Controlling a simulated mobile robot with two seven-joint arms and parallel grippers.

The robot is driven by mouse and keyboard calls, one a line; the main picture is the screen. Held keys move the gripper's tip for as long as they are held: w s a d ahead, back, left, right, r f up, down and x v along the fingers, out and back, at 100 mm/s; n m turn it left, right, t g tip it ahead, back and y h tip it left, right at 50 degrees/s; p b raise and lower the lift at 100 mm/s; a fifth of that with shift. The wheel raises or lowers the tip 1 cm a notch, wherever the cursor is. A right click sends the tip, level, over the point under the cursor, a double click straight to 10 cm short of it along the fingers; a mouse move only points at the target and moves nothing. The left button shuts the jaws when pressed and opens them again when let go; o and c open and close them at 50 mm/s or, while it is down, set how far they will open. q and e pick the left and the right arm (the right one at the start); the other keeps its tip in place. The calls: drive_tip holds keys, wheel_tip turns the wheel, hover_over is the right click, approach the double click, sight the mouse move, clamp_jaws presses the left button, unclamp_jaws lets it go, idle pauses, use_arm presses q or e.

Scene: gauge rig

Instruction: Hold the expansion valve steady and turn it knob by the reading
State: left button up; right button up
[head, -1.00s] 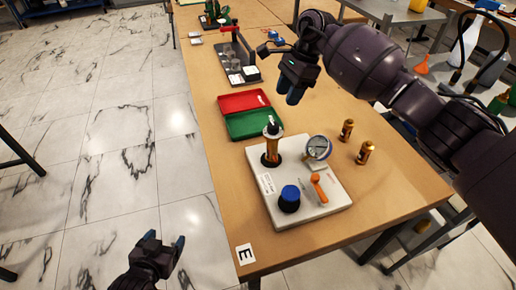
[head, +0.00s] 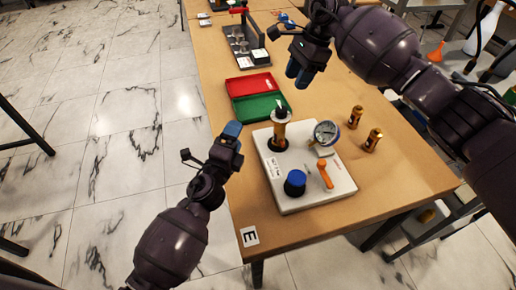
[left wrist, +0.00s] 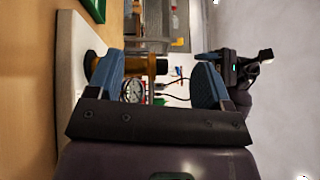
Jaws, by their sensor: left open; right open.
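The expansion valve (head: 279,132), a brass body with a black knob (head: 281,112) on top, stands upright on a white base plate (head: 322,194). A round dial gauge (head: 326,132) stands to its right; I cannot read its needle. My left gripper (head: 233,131) is open and empty, left of the valve and apart from it. In the left wrist view the brass body (left wrist: 140,64) shows beyond and between the open fingers (left wrist: 157,82), with the gauge (left wrist: 132,90) behind. My right gripper (head: 298,72) is open and empty, above the table behind the valve.
Two brass fittings (head: 355,117) (head: 373,140) stand to the right. A red tray (head: 248,85) and green tray (head: 259,106) lie behind the valve. The front right table is clear.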

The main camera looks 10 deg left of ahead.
sight(276, 130)
use_arm(q)
drive_tip(key=d+f+m+g+h, duration=0.3)
drive_tip(key=d+m+h, duration=0.3)
drive_tip(key=m, duration=1.4)
drive_tip(key=shift+y, duration=0.7)
drive_tip(key=shift+x, duration=5.3)
drive_tip(key=shift+s+d+f, duration=0.1)
drive_tip(key=shift+d, duration=0.1)
